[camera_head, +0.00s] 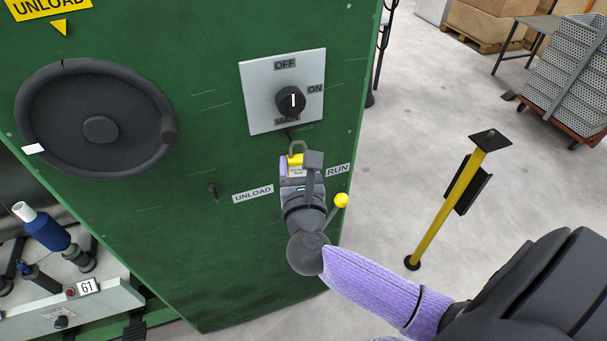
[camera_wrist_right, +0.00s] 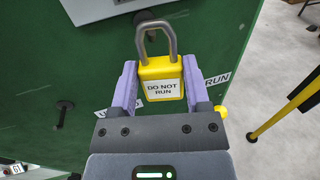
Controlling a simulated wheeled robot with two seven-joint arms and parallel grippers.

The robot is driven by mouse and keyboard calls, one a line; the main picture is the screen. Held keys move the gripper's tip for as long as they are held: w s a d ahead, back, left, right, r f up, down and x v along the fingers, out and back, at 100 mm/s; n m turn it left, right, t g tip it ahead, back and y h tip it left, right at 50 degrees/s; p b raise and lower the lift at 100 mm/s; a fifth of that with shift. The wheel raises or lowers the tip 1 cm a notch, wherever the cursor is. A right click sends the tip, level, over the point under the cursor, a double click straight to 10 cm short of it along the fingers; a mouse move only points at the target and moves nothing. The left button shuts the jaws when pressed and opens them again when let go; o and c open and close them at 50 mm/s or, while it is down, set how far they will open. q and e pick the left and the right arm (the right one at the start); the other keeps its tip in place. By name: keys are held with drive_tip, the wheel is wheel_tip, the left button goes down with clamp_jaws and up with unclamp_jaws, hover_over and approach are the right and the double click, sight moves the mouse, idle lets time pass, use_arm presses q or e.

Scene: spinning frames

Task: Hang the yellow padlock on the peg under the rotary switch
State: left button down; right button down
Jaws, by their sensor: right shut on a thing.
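The yellow padlock (camera_wrist_right: 160,69) has a white "DO NOT RUN" label and a grey shackle pointing up. My right gripper (camera_head: 298,166) is shut on its body, one purple finger on each side. In the head view the padlock (camera_head: 295,158) is just below the rotary switch (camera_head: 291,101), which sits on a grey plate marked OFF and ON. A dark peg (camera_head: 290,135) sticks out under the switch, close to the shackle top. The peg (camera_wrist_right: 147,17) also shows by the shackle top in the right wrist view; I cannot tell whether it passes through. My left gripper is out of view.
The green panel also carries a black handwheel (camera_head: 97,118), another dark peg (camera_head: 214,191) beside the UNLOAD label (camera_head: 253,194), and a yellow-knobbed lever (camera_head: 341,200) right of my gripper. A yellow post (camera_head: 440,215) stands on open floor at right.

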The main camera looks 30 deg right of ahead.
drive_tip(key=shift+w+d+f+b, duration=0.1)
drive_tip(key=shift+w+d+b, duration=0.1)
drive_tip(key=shift+w, duration=0.35)
drive_tip(key=shift+w+d+f+b, duration=0.1)
drive_tip(key=shift+w+b, duration=0.1)
drive_tip(key=shift+w, duration=0.35)
drive_tip(key=shift+w+d+f+b, duration=0.1)
drive_tip(key=shift+w+f+b, duration=0.3)
drive_tip(key=shift+w, duration=0.3)
drive_tip(key=shift+c, duration=2)
unclamp_jaws()
drive_tip(key=o, duration=0.4)
